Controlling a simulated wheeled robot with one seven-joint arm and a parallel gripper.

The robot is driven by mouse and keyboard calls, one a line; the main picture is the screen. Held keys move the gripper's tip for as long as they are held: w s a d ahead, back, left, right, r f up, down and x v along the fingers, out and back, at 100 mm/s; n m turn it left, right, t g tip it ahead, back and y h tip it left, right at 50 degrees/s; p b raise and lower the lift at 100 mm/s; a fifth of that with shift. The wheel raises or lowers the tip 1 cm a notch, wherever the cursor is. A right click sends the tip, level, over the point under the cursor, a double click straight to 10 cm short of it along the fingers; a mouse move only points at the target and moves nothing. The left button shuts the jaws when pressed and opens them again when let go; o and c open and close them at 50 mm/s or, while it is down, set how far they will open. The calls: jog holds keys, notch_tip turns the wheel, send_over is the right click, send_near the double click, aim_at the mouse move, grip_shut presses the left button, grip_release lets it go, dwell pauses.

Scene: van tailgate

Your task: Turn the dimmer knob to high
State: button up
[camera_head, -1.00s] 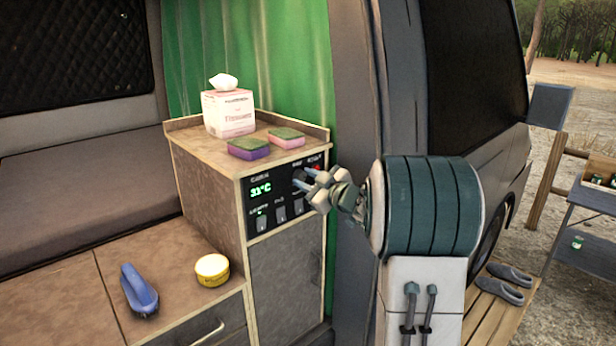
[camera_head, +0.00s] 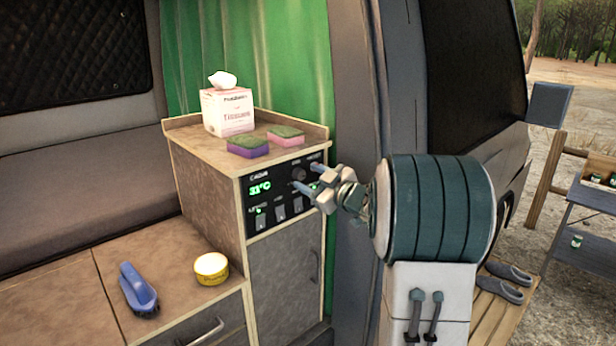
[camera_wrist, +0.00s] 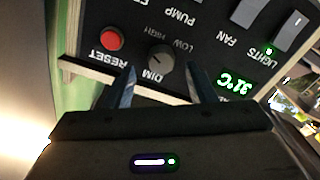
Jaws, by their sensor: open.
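The black control panel (camera_head: 255,217) is on the front of the wooden cabinet. Its dimmer knob (camera_wrist: 160,60), dark and round, is marked DIM, LOW and HIGH in the wrist view, which shows the panel upside down. The knob also shows in the head view (camera_head: 298,173), just above my gripper. My gripper (camera_wrist: 160,84) is open and empty, with one fingertip on either side below the knob in the wrist picture. In the head view my gripper (camera_head: 304,187) is in front of the panel's right part. I cannot tell whether the fingers touch the panel.
A red reset button (camera_wrist: 113,39) sits close beside the knob. Several rocker switches (camera_wrist: 288,30) and a green 31°C display (camera_wrist: 236,86) share the panel. A tissue box (camera_head: 228,110) and two sponges (camera_head: 248,147) stand on the cabinet top.

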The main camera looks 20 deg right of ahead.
jog(key=b+v, duration=0.2)
jog(key=v, duration=1)
jog(key=shift+b, duration=0.4)
jog(key=shift+d+r, duration=0.1)
jog(key=shift+r, duration=0.05)
